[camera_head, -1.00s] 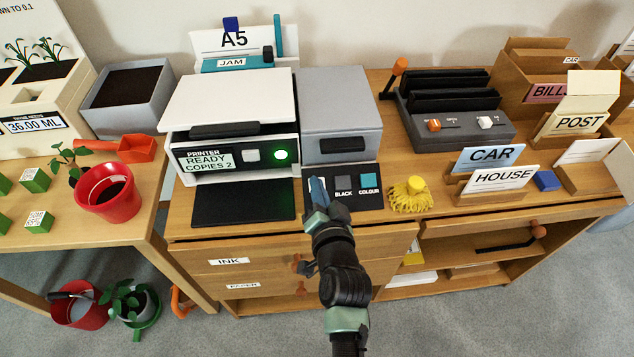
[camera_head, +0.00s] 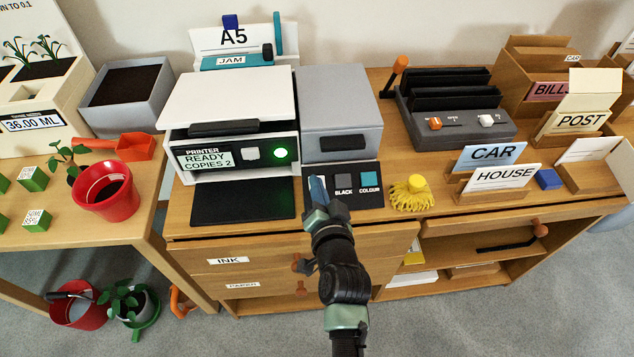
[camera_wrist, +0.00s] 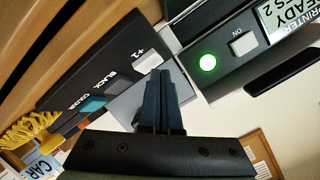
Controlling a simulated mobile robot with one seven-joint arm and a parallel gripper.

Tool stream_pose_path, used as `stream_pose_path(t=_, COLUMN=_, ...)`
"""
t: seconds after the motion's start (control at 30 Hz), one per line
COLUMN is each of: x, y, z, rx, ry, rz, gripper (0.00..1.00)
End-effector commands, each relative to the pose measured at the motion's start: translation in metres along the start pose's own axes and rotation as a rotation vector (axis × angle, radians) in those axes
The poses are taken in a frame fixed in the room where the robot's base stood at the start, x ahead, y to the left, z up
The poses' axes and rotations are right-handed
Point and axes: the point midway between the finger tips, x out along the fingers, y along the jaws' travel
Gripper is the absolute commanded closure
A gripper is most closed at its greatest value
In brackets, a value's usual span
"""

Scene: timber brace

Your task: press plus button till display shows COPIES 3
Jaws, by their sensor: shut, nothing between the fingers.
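The printer (camera_head: 230,100) stands on the wooden desk, and its display (camera_head: 207,161) reads READY COPIES 2. A dark control panel (camera_head: 358,201) lies in front of the grey unit at the printer's right. In the wrist view, the pale plus button (camera_wrist: 148,61) sits on this panel (camera_wrist: 70,75) beside the +1 mark. My gripper (camera_head: 317,186) is shut and empty over the panel's left end, and its fingers hide the plus button in the head view. In the wrist view, the fingertips (camera_wrist: 160,74) are right by the button; I cannot tell whether they touch it.
The BLACK (camera_head: 343,180) and COLOUR (camera_head: 369,178) keys lie right of my gripper. A green lamp (camera_head: 281,153) and the ON button (camera_head: 252,153) are on the printer's front. A yellow brush (camera_head: 411,196) lies right of the panel.

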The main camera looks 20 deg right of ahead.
Motion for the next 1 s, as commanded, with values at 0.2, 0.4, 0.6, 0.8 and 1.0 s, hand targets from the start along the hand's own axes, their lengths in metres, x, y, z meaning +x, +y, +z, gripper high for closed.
stream_pose_path(t=0.2, x=0.0000, y=0.0002, z=-0.0002, rx=0.000, ry=0.000, rz=0.001, gripper=1.00)
stream_pose_path(t=0.4, x=0.0006, y=0.0010, z=0.0005, rx=0.000, ry=0.000, rz=0.001, gripper=1.00)
stream_pose_path(t=0.6, x=0.0023, y=0.0024, z=0.0020, rx=0.000, ry=0.000, rz=0.001, gripper=1.00)
stream_pose_path(t=0.8, x=0.0040, y=0.0037, z=0.0033, rx=0.000, ry=0.000, rz=0.001, gripper=1.00)
stream_pose_path(t=1.0, x=0.0056, y=0.0050, z=0.0045, rx=0.000, ry=0.000, rz=0.001, gripper=1.00)
